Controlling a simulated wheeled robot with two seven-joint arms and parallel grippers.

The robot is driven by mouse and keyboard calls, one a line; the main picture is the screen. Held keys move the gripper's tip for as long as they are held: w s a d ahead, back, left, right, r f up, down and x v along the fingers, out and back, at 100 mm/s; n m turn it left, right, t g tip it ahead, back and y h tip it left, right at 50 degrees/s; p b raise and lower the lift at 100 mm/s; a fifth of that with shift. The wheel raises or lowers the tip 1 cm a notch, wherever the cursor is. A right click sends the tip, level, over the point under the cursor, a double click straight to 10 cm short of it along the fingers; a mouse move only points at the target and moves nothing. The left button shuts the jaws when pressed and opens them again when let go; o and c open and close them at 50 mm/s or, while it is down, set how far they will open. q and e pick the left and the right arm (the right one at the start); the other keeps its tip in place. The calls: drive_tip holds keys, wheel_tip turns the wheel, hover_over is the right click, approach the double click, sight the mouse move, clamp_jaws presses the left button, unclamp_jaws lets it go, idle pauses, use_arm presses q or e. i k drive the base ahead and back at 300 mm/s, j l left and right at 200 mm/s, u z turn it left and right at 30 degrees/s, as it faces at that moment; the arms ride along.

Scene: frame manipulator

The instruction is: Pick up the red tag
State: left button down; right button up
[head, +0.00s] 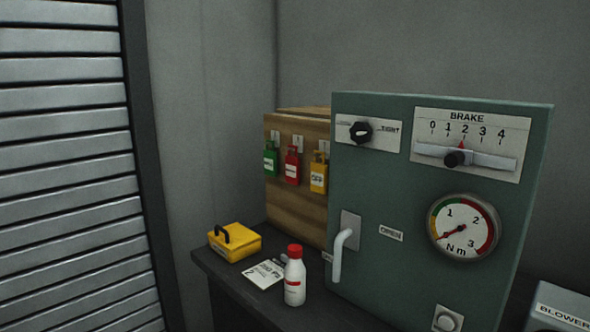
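The red tag (292,166) hangs from a hook on the side of a wooden box (290,215). It hangs between a green tag (271,159) on its left and a yellow tag (318,176) on its right. All three look padlock-shaped with pale labels, too small to read clearly. Neither of my grippers shows in the head view.
A green panel (385,270) with a knob, brake slider, gauge and pale handle (339,255) stands right of the tags. A yellow case (235,242), a paper card (262,274) and a white red-capped bottle (294,279) are on the dark table (223,279). A slatted shutter (65,160) is at left.

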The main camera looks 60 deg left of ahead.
sight(293, 163)
drive_tip(key=u, duration=2)
drive_tip(key=i+j, duration=0.15)
drive_tip(key=j, duration=0.3)
drive_tip(key=i+j+z, duration=0.1)
drive_tip(key=j, duration=0.4)
drive_tip(key=i+j+z, duration=0.1)
drive_tip(key=j, duration=0.35)
drive_tip(key=i+j, duration=0.2)
drive_tip(key=j, duration=0.3)
drive_tip(key=i+j+z, duration=0.1)
drive_tip(key=j, duration=0.4)
drive_tip(key=i+j, duration=0.15)
drive_tip(key=j, duration=0.35)
drive_tip(key=z, duration=0.05)
